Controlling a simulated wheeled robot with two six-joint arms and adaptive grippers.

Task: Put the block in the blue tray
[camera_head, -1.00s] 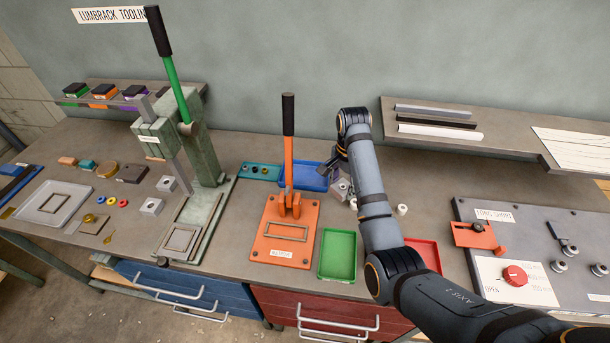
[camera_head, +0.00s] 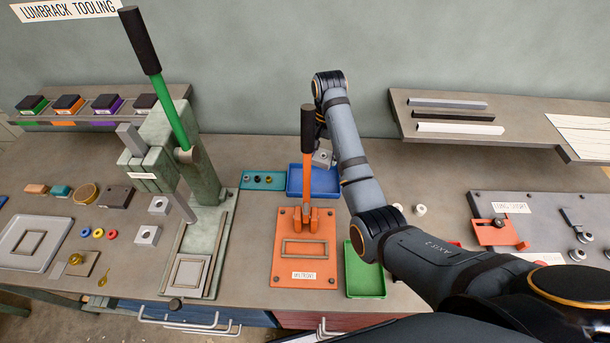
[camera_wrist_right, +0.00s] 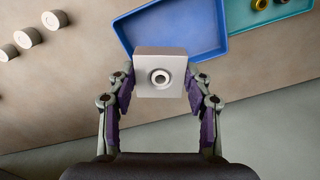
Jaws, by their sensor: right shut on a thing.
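The grey block (camera_wrist_right: 160,66), square with a round hole, is held between the two fingers of my right gripper (camera_wrist_right: 160,88). In the head view the block (camera_head: 323,159) shows just right of the orange press's lever, at the blue tray's back right. The blue tray (camera_head: 295,193) stands behind the orange press; it also shows in the wrist view (camera_wrist_right: 205,32), where the block overlaps its near edge. The block appears raised above the tray. In the head view, my right gripper (camera_head: 322,146) is partly hidden by the lever. My left gripper is not in view.
The orange press (camera_head: 284,267) with its upright lever (camera_head: 307,160) stands in front of the blue tray. A teal holder (camera_head: 250,179) adjoins it on the left. A green tray (camera_head: 362,279) is at front right. White round pieces (camera_head: 420,210) stand to the right.

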